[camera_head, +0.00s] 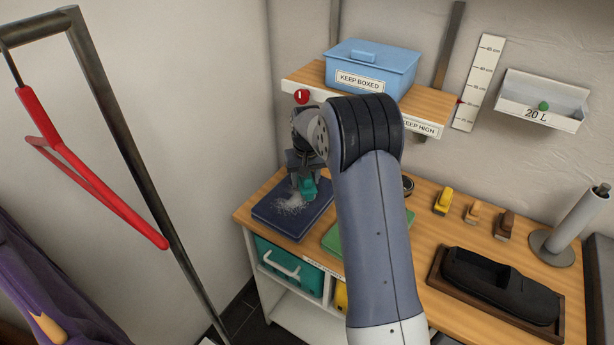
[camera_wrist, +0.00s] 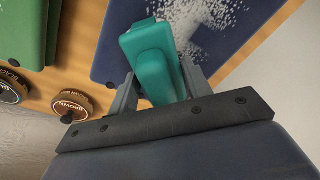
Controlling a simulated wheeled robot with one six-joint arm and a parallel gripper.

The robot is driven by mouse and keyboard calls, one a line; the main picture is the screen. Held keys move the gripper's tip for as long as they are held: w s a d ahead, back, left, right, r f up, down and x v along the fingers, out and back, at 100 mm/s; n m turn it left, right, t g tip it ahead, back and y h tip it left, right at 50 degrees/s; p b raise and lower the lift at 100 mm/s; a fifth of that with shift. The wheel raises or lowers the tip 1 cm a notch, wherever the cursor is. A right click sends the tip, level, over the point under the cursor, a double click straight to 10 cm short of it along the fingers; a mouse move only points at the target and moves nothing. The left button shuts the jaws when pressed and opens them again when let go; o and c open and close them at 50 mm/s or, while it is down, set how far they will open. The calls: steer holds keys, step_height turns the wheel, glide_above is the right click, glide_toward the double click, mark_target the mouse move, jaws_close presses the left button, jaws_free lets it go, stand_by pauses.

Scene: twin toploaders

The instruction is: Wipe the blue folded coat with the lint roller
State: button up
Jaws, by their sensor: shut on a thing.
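The blue folded coat (camera_head: 272,212) lies flat on the left end of the wooden counter, with a patch of white lint (camera_head: 291,203) on it. It also shows in the wrist view (camera_wrist: 232,45), with the lint (camera_wrist: 205,20) near the top. My gripper (camera_head: 303,178) is over the coat and shut on a teal tool (camera_head: 307,188), which seems to be the lint roller. In the wrist view the teal roller (camera_wrist: 153,65) sits between the two grey fingers, beside the lint. I cannot tell whether its underside touches the coat. My arm hides part of the counter.
A green folded item (camera_head: 333,240) lies right of the coat. Round tins (camera_wrist: 70,105) labelled brown and black stand near it. Several brushes (camera_head: 473,212), a dark shoe tray (camera_head: 496,290) and a grey post (camera_head: 578,222) are further right. A shelf with a blue box (camera_head: 371,69) hangs above.

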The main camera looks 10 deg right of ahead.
steer(key=shift+s+a+b, duration=1.1)
steer(key=shift+s+a, duration=2.8)
steer(key=shift+a, duration=0.2)
steer(key=shift+w+d+p, duration=0.85)
steer(key=shift+w+d, duration=1.35)
steer(key=shift+d, duration=0.15)
steer(key=shift+w+d+p, duration=0.85)
steer(key=shift+w+d, duration=1.35)
steer(key=shift+d, duration=0.15)
steer(key=shift+r, duration=0.1)
steer(key=shift+r+p, duration=1.9)
steer(key=shift+r, duration=1.05)
steer(key=shift+r+p, duration=1.1)
steer(key=shift+r, duration=0.5)
steer(key=shift+f, duration=0.1)
